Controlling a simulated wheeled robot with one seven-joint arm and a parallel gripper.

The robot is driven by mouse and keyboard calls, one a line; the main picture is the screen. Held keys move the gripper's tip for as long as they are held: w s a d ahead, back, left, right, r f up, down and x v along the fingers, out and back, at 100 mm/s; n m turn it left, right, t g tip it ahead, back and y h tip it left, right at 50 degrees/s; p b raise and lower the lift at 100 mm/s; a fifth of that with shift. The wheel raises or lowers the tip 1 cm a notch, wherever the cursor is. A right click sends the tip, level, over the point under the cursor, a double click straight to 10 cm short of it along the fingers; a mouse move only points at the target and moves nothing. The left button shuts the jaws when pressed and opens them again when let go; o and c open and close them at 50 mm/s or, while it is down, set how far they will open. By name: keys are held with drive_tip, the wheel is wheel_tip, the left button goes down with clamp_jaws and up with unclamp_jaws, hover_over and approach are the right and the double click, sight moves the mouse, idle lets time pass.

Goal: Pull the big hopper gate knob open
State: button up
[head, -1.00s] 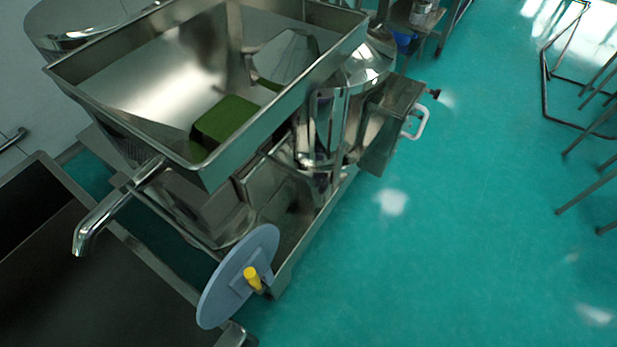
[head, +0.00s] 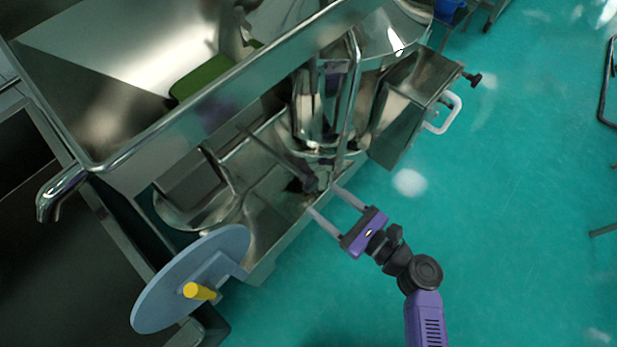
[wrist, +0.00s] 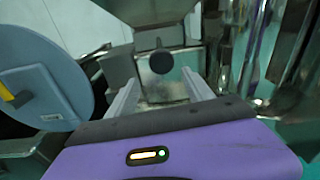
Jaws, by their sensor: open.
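A dark round knob (wrist: 161,62) shows in the wrist view, just beyond and between my fingertips, in front of a metal panel. In the head view a dark knob (head: 310,184) sits at the end of a bar below the big steel hopper (head: 130,150). My gripper (head: 322,198) is open, its two fingers pointing toward this knob from the lower right. In the wrist view the gripper (wrist: 160,77) has nothing between its fingers. Whether the fingertips overlap the knob in depth is hard to tell.
A blue-grey disc (head: 165,285) with a yellow handle (head: 200,291) stands left of my gripper. A steel box (head: 405,105) with a white handle (head: 446,112) and small black knob (head: 472,78) is on the right. Green floor at right is mostly clear.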

sight(302, 175)
drive_tip(key=shift+w+a+r+m+y, duration=0.35)
drive_tip(key=shift+w+r, duration=0.25)
drive_tip(key=shift+w, duration=0.15)
drive_tip(key=x, duration=0.7)
drive_tip(key=shift+a+b, duration=0.2)
drive_tip(key=shift+b, duration=0.2)
drive_tip(key=shift+c, duration=0.4)
clamp_jaws()
